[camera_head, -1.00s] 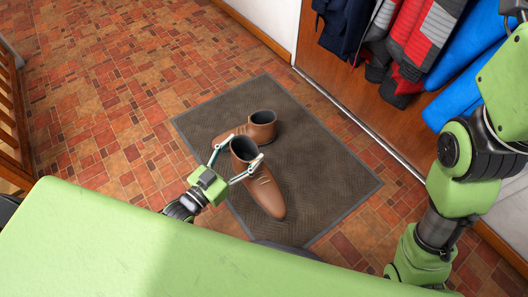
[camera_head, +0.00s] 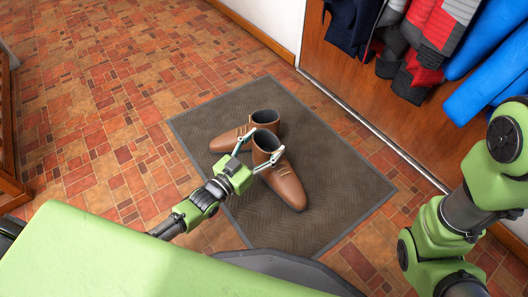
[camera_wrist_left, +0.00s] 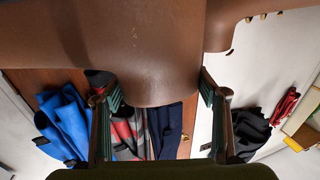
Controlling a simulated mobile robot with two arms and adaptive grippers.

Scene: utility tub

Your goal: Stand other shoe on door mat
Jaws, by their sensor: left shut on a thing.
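One brown leather shoe (camera_head: 229,138) stands on the dark door mat (camera_head: 335,200), its toe pointing left. The other brown shoe (camera_head: 287,188) is over the mat, upright, its toe towards the lower right. My left gripper (camera_head: 261,146) is shut on this nearer shoe, with its fingers either side of the ankle part. In the left wrist view brown leather (camera_wrist_left: 155,60) fills the top, between the two fingers. The nearer shoe hides part of the far one. I cannot tell whether its sole touches the mat. My right gripper is out of view.
A metal strip (camera_head: 385,140) edges the floor there. Tiled floor (camera_head: 90,120) is open at left. A wooden frame (camera_head: 8,160) stands at the left edge.

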